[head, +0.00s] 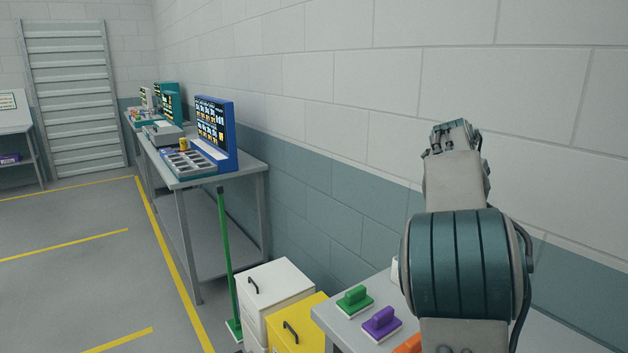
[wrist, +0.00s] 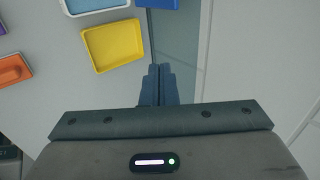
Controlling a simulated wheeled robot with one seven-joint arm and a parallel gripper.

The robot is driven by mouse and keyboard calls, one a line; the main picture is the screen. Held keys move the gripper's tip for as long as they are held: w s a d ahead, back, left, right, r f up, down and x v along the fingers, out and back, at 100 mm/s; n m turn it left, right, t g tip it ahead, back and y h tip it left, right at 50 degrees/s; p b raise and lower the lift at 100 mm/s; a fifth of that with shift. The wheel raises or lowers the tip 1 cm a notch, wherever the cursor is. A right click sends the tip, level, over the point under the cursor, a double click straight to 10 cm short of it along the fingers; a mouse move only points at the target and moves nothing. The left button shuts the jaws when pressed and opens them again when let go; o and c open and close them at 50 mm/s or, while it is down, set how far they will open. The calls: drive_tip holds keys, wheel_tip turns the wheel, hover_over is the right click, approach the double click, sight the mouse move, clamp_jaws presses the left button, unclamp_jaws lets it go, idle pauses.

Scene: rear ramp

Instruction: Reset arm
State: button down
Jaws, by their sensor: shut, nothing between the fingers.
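My arm (head: 458,262) rises in the right part of the head view, in front of the block wall, and its far end points up and away. The fingers cannot be made out clearly there. In the wrist view my gripper (wrist: 159,84) is shut, its two dark fingers together with nothing between them. It is above the edge of a grey table (wrist: 85,95), near the wall, apart from the things on the table.
A yellow tray (wrist: 113,46) and an orange brush (wrist: 12,70) lie below. Green (head: 355,301) and purple (head: 381,322) brushes sit on the near table. White (head: 274,290) and yellow (head: 297,325) cabinets and a green broom (head: 225,260) stand left. Open floor (head: 75,260) lies further left.

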drive_tip(key=s+a+f+n+y, duration=0.2)
drive_tip(key=s+a+f+n, duration=0.3)
drive_tip(key=s+a+n, duration=0.2)
drive_tip(key=s+a+f+n+y, duration=0.2)
drive_tip(key=s+a+f+n, duration=0.4)
drive_tip(key=s+n, duration=0.6)
drive_tip(key=s+a+f+n+g+y, duration=0.1)
drive_tip(key=s+a+f+n, duration=0.5)
drive_tip(key=s, duration=0.9)
drive_tip(key=a+n+y, duration=0.1)
drive_tip(key=a+n, duration=0.1)
drive_tip(key=n, duration=0.2)
drive_tip(key=shift+a, duration=0.15)
